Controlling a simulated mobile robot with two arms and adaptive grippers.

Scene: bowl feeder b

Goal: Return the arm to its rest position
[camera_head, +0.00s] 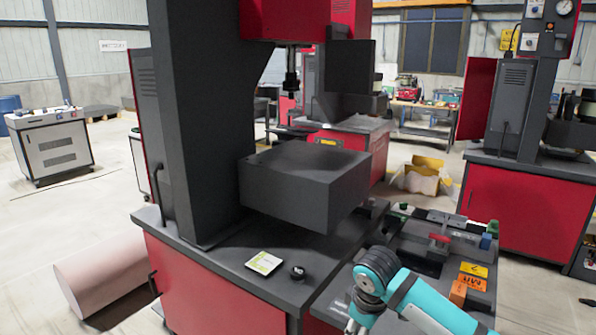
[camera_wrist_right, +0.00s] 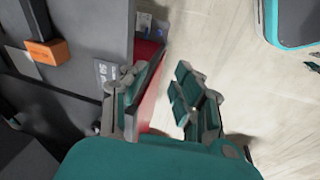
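My right arm (camera_head: 392,285), teal and grey, comes into the head view at the lower right, in front of the workbench edge. Its gripper cannot be made out there. In the right wrist view my right gripper (camera_wrist_right: 168,72) has its two teal and grey fingers apart, with nothing held between them. Behind the fingers are a dark bench top, a red cabinet side and pale floor. My left arm and left gripper are in neither view.
A machine with a dark block-shaped table (camera_head: 300,185) stands on a red cabinet. A bench with tools and an orange block (camera_head: 472,283) lies beside my right arm. A white and green card (camera_head: 263,262) lies on the cabinet top. Open floor (camera_wrist_right: 270,110) shows right of the gripper.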

